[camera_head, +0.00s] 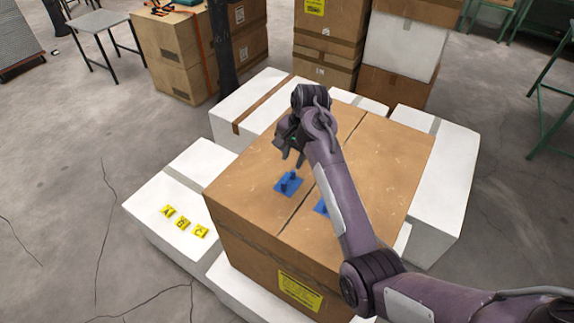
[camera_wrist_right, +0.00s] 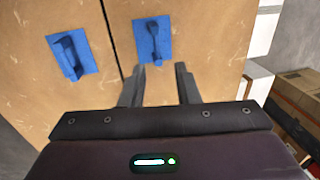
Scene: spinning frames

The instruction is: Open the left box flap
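A large brown cardboard box (camera_head: 245,222) has two closed top flaps that meet at a dark centre seam. The left flap (camera_head: 262,165) bears a blue handle on a blue plate (camera_head: 288,184). The right flap (camera_head: 385,150) has another blue handle (camera_head: 321,207), partly hidden behind my right arm. My right gripper (camera_head: 292,158) is over the left flap, just above its handle. In the right wrist view its two fingers (camera_wrist_right: 161,73) are apart and empty, with a blue handle (camera_wrist_right: 152,40) just beyond the tips. The other handle (camera_wrist_right: 70,55) is to the left there. My left gripper is not in view.
White boxes (camera_head: 448,170) surround the brown box. One at the left (camera_head: 160,215) carries yellow A, B, C tags (camera_head: 184,222). Stacked cartons (camera_head: 325,45) and a dark post (camera_head: 222,50) stand behind.

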